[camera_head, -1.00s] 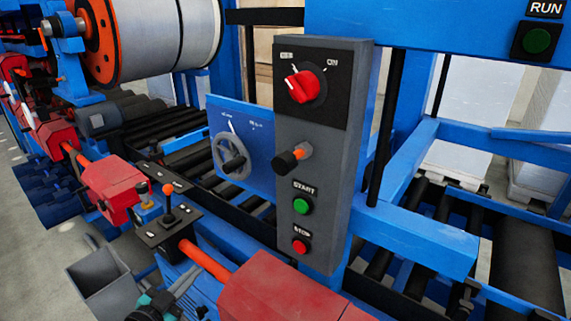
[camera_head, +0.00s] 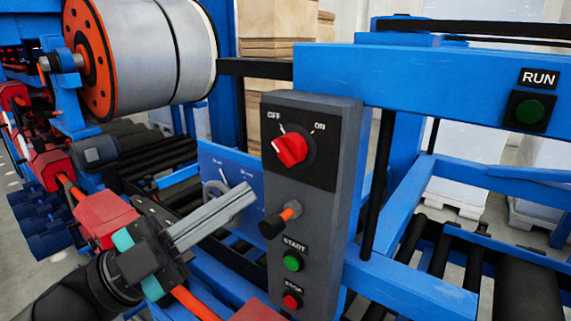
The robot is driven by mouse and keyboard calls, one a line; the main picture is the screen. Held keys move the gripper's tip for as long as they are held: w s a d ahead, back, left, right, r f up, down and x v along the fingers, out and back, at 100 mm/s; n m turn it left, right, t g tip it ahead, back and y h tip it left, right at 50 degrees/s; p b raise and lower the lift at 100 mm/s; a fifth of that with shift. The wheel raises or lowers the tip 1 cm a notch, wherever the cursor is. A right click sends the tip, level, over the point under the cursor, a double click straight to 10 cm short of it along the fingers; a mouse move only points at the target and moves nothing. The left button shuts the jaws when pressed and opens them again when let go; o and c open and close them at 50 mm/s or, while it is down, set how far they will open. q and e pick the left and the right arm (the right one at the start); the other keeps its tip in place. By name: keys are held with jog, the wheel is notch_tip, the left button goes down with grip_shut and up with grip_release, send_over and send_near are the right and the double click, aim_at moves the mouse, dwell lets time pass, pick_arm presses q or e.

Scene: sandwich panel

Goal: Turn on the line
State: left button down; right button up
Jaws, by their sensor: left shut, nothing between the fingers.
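A grey control panel (camera_head: 325,215) stands upright in the middle of the camera_head view. Near its top is a red rotary switch (camera_head: 291,150) between the OFF and ON marks, its white line toward OFF. Below it are an orange and black lever (camera_head: 281,219), a green START button (camera_head: 292,261) and a red STOP button (camera_head: 292,301). A RUN lamp (camera_head: 529,111), dark green, sits on the blue beam at the upper right. My left gripper (camera_head: 248,192) is shut and empty, left of the panel and below the switch, its fingers pointing up and right. My right gripper is not in view.
A blue plate with a handwheel (camera_head: 211,190) is behind my gripper, partly hidden. A large metal roll (camera_head: 150,50) hangs at the upper left. Red guarded machinery (camera_head: 103,217) lies at the left. Blue frame beams (camera_head: 415,290) and black rollers fill the right.

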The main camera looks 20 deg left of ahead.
aim_at(302, 153)
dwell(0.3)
pick_arm(q)
jog(key=p+x, duration=0.3)
jog(key=x, duration=0.7)
jog(key=shift+a+r+p, duration=0.1)
jog(key=shift+a+p, duration=0.05)
jog(key=shift+p, duration=0.25)
jog(key=a+f, duration=0.1)
jog(key=w+a+f, duration=0.1)
jog(key=f, duration=0.1)
jog(key=shift+a+b, duration=0.25)
jog(key=shift+b, duration=0.05)
jog(key=shift+w, duration=0.15)
